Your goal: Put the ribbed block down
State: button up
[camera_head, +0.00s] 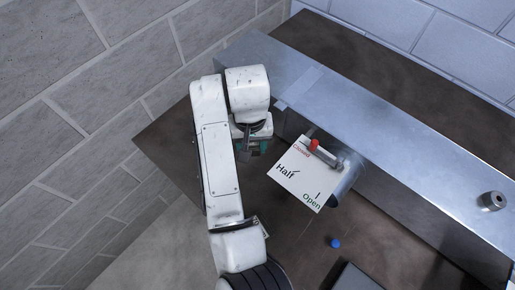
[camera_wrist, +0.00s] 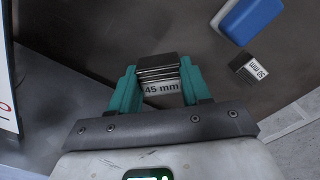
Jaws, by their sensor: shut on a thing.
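The ribbed block (camera_wrist: 157,68), dark with ridges across it and a white "45 mm" label, is between the two teal fingers of my gripper (camera_wrist: 158,80) in the wrist view. The fingers are shut on it from both sides. In the head view my gripper (camera_head: 250,150) is over the brown table at the left, near the metal duct. The block is hard to make out there. From these views I cannot tell whether its underside touches the table.
A metal duct (camera_head: 400,140) crosses the table, with a "Closed / Half / Open" plate (camera_head: 301,178) and red-knobbed lever (camera_head: 314,145) beside my gripper. In the wrist view a "50 mm" block (camera_wrist: 249,70) and a blue object (camera_wrist: 250,18) lie right. A blue ball-like thing (camera_head: 335,243) sits in front.

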aim_at(252, 162)
jog(key=shift+a+f, duration=0.1)
jog(key=shift+f, duration=3)
jog(key=shift+s+f, duration=0.1)
jog(key=o, duration=1.2)
jog(key=shift+o, duration=0.2)
notch_tip(252, 162, up, 12)
jog(key=shift+r, duration=0.15)
jog(key=shift+c, duration=0.5)
